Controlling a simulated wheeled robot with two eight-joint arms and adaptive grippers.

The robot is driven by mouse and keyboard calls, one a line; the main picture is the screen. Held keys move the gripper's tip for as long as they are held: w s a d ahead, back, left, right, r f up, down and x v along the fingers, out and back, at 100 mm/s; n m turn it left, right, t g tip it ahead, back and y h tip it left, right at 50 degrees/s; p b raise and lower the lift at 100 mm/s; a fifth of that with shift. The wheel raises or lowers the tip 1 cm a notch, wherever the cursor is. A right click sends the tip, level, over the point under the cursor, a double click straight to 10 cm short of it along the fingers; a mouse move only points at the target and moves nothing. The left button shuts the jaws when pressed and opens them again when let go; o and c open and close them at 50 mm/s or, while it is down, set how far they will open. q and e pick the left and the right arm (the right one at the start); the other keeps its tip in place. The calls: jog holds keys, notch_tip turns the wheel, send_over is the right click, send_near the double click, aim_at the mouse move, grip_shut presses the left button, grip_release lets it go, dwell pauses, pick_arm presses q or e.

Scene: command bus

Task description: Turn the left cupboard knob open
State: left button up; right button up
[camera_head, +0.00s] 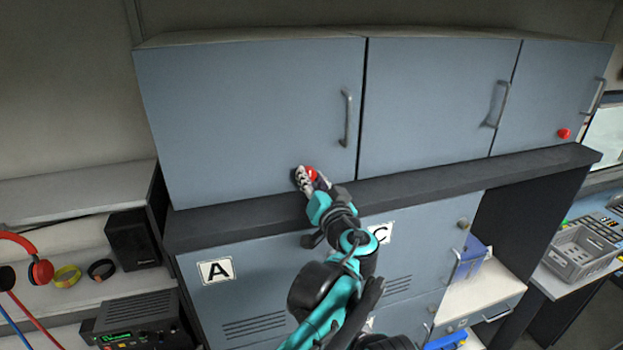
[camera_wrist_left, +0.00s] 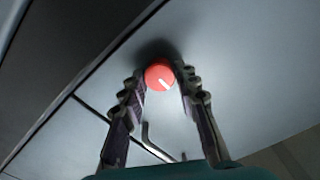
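The left cupboard is a closed blue-grey door (camera_head: 240,110) with a vertical metal handle (camera_head: 346,118) near its right edge. Its red round knob (camera_head: 311,173) sits low on the door, partly hidden by my left gripper (camera_head: 305,178). In the left wrist view the knob (camera_wrist_left: 160,76) shows a white mark pointing to the lower right. There my left gripper (camera_wrist_left: 160,72) has a fingertip on each side of the knob, close against it, and appears shut on it. My right gripper is in neither view.
Two more closed cupboard doors (camera_head: 440,95) lie to the right, with another red knob (camera_head: 564,133) on the far one. A dark ledge (camera_head: 430,187) runs below. Headphones (camera_head: 38,268), a speaker (camera_head: 132,240) and a grey crate (camera_head: 580,253) stand off to the sides.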

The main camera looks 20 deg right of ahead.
pick_arm(q)
jog(key=shift+m, duration=0.4)
jog(key=m+b, duration=0.1)
jog(key=m, duration=0.1)
jog(key=shift+f+m+b, duration=0.1)
jog(key=shift+m+b, duration=0.2)
jog(key=shift+m, duration=0.1)
jog(key=m+b, duration=0.1)
jog(key=m, duration=0.3)
jog(key=shift+w+m, duration=0.1)
jog(key=shift+m, duration=0.2)
jog(key=m+b, duration=0.1)
jog(key=m, duration=0.3)
jog(key=shift+m, duration=0.3)
jog(key=m, duration=0.2)
jog(key=m+b, duration=0.1)
jog(key=m, duration=0.1)
jog(key=shift+r+m, duration=0.2)
jog(key=shift+m, duration=0.2)
jog(key=o, duration=1)
jog(key=shift+w, duration=0.1)
jog(key=shift+o, duration=0.8)
jog(key=shift+w+a+f, duration=0.1)
jog(key=shift+w+f, duration=0.05)
